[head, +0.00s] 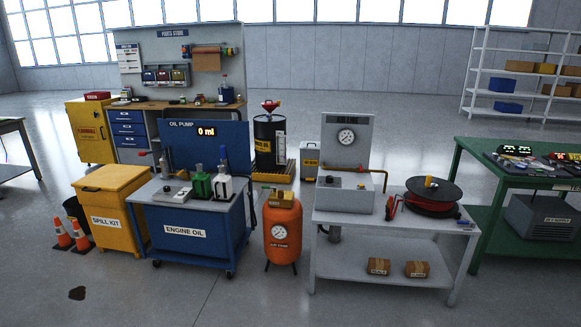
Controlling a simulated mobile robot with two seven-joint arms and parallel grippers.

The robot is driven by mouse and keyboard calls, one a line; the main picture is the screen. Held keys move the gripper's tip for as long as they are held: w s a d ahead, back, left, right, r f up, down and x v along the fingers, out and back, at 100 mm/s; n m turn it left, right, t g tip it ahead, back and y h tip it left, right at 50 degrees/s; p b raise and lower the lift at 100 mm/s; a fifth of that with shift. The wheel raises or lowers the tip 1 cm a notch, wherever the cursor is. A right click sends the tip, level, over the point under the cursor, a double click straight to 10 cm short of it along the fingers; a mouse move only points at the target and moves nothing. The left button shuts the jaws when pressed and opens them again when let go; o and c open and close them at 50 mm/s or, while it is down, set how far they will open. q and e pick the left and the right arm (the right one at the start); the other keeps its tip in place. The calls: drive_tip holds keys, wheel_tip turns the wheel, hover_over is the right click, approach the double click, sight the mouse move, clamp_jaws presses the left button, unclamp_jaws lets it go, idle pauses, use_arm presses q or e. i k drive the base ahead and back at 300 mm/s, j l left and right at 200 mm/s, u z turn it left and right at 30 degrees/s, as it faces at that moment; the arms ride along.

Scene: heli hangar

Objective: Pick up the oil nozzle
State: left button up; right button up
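The blue engine oil cart (185,240) stands left of centre, with a dark blue panel (180,140) marked OIL PUMP and reading 0 ml. On its grey top are a light control box (172,195), a green container (200,185) and a white jug (223,187). A dark hose (252,213) hangs at the cart's right side. I cannot clearly single out the oil nozzle; a small red-tipped part (143,154) shows by the panel's left edge, but I cannot tell what it is. Neither of my grippers is in view.
A yellow spill kit bin (100,205) and orange cones (80,235) stand left of the cart. An orange tank (282,240) stands close on its right, then a grey bench (400,230) with a hose reel (433,193). The floor in front is clear except for a dark spot (77,293).

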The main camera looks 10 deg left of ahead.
sight(223, 148)
drive_tip(key=i+j+u, duration=0.25)
drive_tip(key=i+u, duration=0.15)
drive_tip(key=i, duration=0.15)
drive_tip(key=i+u, duration=0.4)
drive_tip(key=i, duration=0.15)
drive_tip(key=i+z, duration=0.1)
drive_tip(key=i, duration=0.35)
drive_tip(key=i+j+z, duration=0.1)
drive_tip(key=i, duration=0.35)
drive_tip(key=i+j, duration=0.2)
drive_tip(key=i, duration=0.25)
drive_tip(key=i+j+z, duration=0.15)
drive_tip(key=i+z, duration=0.25)
drive_tip(key=i+j+z, duration=0.75)
drive_tip(key=i+l, duration=0.1)
